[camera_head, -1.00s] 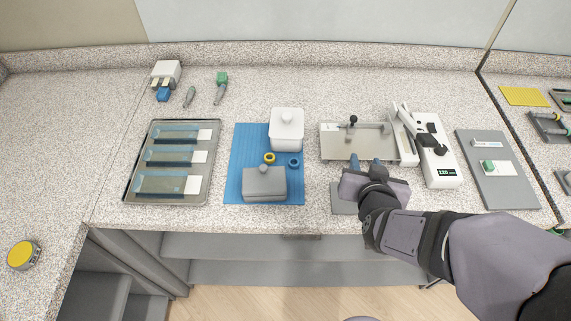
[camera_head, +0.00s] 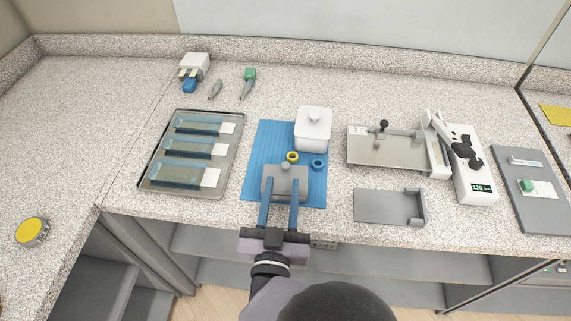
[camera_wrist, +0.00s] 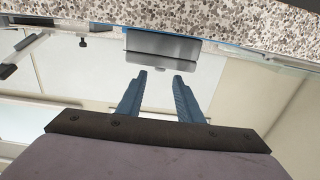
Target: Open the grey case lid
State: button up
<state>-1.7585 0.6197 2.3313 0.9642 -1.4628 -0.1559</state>
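The grey case (camera_head: 284,177) sits on the front part of the blue mat (camera_head: 262,150), with its lid down. A small knob (camera_head: 285,167) shows on top of it. My gripper (camera_head: 280,184) is at the near side of the case, its two blue fingers apart and pointing at it, nothing between them. In the wrist view the case (camera_wrist: 163,47) is just beyond the open fingertips (camera_wrist: 159,78). Whether the fingers touch the lid, I cannot tell. The fingers hide part of the case front in the head view.
A tray of slides (camera_head: 147,187) lies left. A grey plate (camera_head: 387,206) lies right.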

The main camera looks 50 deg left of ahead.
aim_at(285, 168)
jog(key=p+x, duration=0.1)
jog(key=x, duration=0.4)
jog(key=shift+w+a+r+p, duration=0.1)
jog(key=shift+w+a+p, duration=0.1)
jog(key=shift+p, duration=0.2)
jog(key=shift+x, duration=0.85)
grip_shut()
